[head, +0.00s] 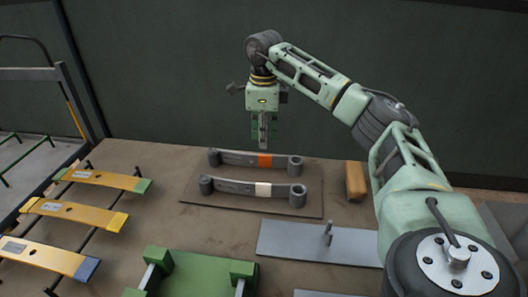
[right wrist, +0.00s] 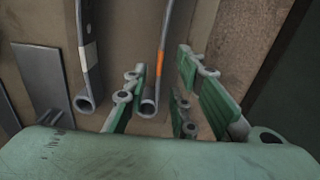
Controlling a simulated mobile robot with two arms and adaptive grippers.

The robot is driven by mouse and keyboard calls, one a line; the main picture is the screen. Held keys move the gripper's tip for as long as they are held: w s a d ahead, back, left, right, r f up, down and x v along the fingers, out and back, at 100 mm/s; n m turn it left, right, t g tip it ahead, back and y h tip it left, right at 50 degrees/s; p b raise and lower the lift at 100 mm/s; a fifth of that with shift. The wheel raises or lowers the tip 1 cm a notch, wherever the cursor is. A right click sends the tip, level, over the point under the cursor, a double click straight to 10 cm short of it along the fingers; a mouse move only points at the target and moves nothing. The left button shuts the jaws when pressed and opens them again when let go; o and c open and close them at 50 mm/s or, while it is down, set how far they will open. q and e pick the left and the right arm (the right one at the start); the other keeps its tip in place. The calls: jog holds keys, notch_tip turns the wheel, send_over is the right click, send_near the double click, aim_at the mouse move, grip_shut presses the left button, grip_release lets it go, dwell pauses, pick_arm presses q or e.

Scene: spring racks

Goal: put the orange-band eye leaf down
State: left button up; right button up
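The orange-band eye leaf (head: 238,158) is a grey bar with an orange band and a rolled eye at each end. It lies on a dark mat (head: 229,208), behind a similar white-band leaf (head: 235,187). My right gripper (head: 264,146) points down at the orange-band leaf near its middle. In the right wrist view the gripper (right wrist: 163,80) has its green fingers spread, one to each side of the orange-band leaf (right wrist: 162,62). Neither finger visibly touches the leaf; the exact height above it is hard to tell. My left gripper is not in view.
A wooden block (head: 356,181) stands right of the mat. A grey plate (head: 292,242) with an upright pin lies in front, beside a green fixture (head: 190,272). Several yellow leaves (head: 75,212) rest on rails at left. A dark wall (head: 180,70) stands behind.

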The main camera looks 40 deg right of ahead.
aim_at(264, 155)
notch_tip(264, 155, up, 4)
jog(key=shift+f, duration=0.2)
jog(key=shift+f, duration=0.15)
dwell(0.4)
